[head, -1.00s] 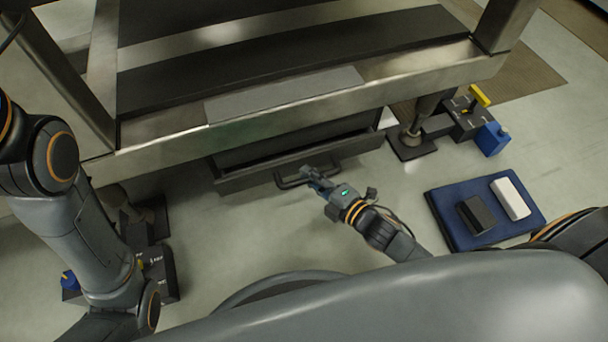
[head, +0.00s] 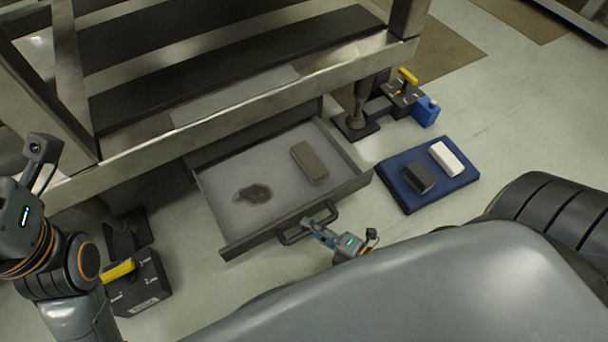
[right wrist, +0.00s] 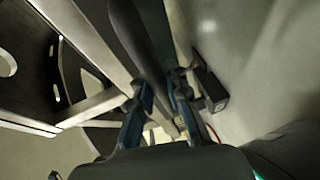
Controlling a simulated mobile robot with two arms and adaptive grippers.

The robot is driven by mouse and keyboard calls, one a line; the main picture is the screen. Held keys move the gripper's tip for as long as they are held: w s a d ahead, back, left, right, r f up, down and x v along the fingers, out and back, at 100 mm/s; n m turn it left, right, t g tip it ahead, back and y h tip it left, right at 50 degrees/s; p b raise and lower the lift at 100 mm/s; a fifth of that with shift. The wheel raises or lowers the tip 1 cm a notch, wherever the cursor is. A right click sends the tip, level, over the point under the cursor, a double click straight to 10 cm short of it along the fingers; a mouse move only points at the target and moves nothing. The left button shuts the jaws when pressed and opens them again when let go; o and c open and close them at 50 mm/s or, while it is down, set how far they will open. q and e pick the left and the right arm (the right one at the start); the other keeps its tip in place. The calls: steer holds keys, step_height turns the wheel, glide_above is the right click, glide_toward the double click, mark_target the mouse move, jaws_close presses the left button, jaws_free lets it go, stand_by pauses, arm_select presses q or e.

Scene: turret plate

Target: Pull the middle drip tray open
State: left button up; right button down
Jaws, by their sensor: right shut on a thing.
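The middle drip tray (head: 222,178) is a grey drawer pulled well out from under the metal frame. A dark stain (head: 253,193) and a brown-grey block (head: 310,162) lie on its floor. Its dark bar handle (head: 290,238) is on the front panel. My right gripper (head: 312,226) is shut on the handle near its right part. In the right wrist view its fingers (right wrist: 160,100) straddle a dark bar. My left gripper is not clearly seen; only part of the left arm shows at the left edge in the head view.
A blue mat (head: 408,204) with a dark block (head: 419,177) and a white block (head: 447,158) lies right of the tray. A machine foot (head: 357,126) stands behind it. A dark box with a yellow bar (head: 140,286) sits at lower left. Floor between tray and mat is narrow.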

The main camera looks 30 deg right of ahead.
steer(key=shift+s+d, duration=0.1)
steer(key=shift+s, duration=0.5)
steer(key=c, duration=1.3)
jaws_free()
